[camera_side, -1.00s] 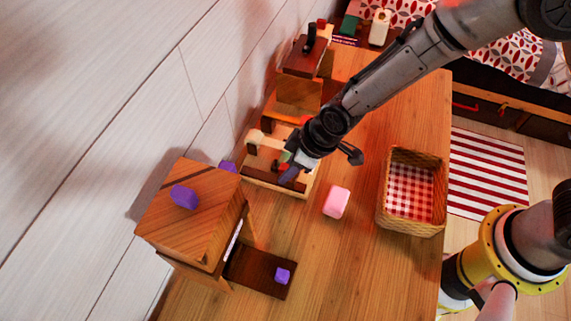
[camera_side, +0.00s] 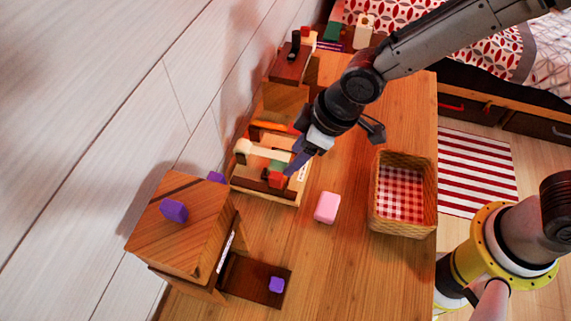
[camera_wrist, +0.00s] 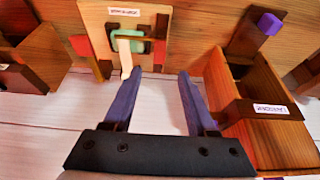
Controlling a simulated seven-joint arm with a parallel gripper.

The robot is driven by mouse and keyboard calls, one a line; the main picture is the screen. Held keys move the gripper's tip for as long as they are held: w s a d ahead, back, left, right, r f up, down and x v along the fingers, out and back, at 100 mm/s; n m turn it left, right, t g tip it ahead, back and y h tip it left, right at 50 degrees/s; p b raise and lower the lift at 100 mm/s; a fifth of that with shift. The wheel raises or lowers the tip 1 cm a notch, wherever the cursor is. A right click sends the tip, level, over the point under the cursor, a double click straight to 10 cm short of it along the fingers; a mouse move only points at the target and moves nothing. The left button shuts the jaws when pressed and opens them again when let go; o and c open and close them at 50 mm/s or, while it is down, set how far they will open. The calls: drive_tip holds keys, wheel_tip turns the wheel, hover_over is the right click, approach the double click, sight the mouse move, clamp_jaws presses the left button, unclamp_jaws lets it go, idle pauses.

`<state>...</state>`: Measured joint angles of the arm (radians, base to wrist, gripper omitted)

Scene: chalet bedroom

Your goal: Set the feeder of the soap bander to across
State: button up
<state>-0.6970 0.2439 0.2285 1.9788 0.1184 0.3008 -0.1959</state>
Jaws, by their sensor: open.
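The light wooden board device (camera_side: 262,189), apparently the soap bander, stands against the wall. It carries a cream bar (camera_side: 262,151), a green piece (camera_side: 277,166) and a red block (camera_side: 276,180). In the wrist view, the board (camera_wrist: 96,20) has a small upside-down label, with the cream bar (camera_wrist: 125,58) beside a green piece (camera_wrist: 155,47). I cannot tell which part is the feeder. My gripper (camera_wrist: 160,74) is open and empty, its bluish fingers apart below the board. In the side view my gripper (camera_side: 291,168) is over the board's right side, hiding part of it; contact is unclear.
A pink soap (camera_side: 327,207) and a checked-cloth wicker basket (camera_side: 375,211) lie right of the board. A tall wooden box (camera_side: 190,235) with purple blocks stands in front. In the wrist view, a labelled wooden box (camera_wrist: 285,140) is close to the right finger. Other wooden stations stand behind.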

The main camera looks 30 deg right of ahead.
drive_tip(key=shift+v, duration=1.9)
drive_tip(key=w+d+r+m+t, duration=0.3)
drive_tip(key=w+d+r, duration=0.1)
drive_tip(key=d+r, duration=0.5)
drive_tip(key=s+d+r+m+t+h, duration=0.1)
drive_tip(key=s+d+r, duration=0.2)
drive_tip(key=d, duration=0.3)
drive_tip(key=s+d+r+m, duration=0.1)
drive_tip(key=s+d+r, duration=0.15)
drive_tip(key=d, duration=0.35)
drive_tip(key=s+d+f+m+h, duration=0.1)
drive_tip(key=s+d+m, duration=0.1)
drive_tip(key=s, duration=0.5)
drive_tip(key=s+d+f+m+g+h, duration=0.1)
drive_tip(key=s+d+f+m, duration=0.1)
drive_tip(key=s+d, duration=0.3)
drive_tip(key=s, duration=0.3)
drive_tip(key=shift+g, duration=0.3)
drive_tip(key=shift+w+d, duration=0.1)
